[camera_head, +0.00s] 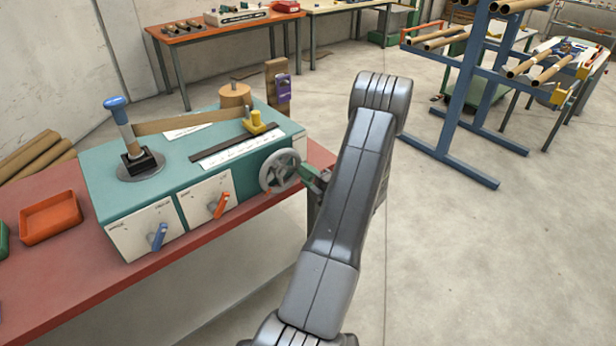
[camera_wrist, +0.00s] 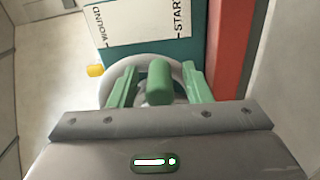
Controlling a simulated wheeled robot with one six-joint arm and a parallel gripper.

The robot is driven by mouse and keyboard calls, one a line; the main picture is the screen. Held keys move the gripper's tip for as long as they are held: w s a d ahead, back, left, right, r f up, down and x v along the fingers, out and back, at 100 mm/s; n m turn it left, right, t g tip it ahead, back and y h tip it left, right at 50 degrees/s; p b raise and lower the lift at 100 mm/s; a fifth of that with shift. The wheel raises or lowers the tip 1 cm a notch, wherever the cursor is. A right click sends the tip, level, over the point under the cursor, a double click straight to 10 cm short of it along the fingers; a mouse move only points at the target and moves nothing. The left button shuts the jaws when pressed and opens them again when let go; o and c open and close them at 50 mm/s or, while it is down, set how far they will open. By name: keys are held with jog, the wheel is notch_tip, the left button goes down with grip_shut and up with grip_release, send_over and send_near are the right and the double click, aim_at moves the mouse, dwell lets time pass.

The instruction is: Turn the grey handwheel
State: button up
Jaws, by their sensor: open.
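The grey handwheel (camera_head: 265,174) is on the right front of the teal-and-white winder (camera_head: 130,228). In the wrist view its grey rim (camera_wrist: 107,88) shows behind my fingers. My gripper (camera_head: 313,178) is at the wheel's right side, partly hidden by my arm in the head view. In the wrist view my gripper (camera_wrist: 160,86) is open, with a green finger on each side of a green cylindrical grip (camera_wrist: 159,80). Gaps show beside the grip, and I cannot tell whether either finger touches it. The wheel's lower part is hidden by my gripper.
The winder stands on a red bench (camera_head: 75,275) with an orange tray (camera_head: 50,217) at left. Blue (camera_head: 158,237) and orange (camera_head: 219,205) levers are on the winder's front. A blue rack (camera_head: 465,90) stands at the back right.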

jog(key=b+v, duration=0.2)
jog(key=v, duration=1.1)
jog(key=shift+s+d, duration=0.25)
jog(key=shift+s, duration=0.1)
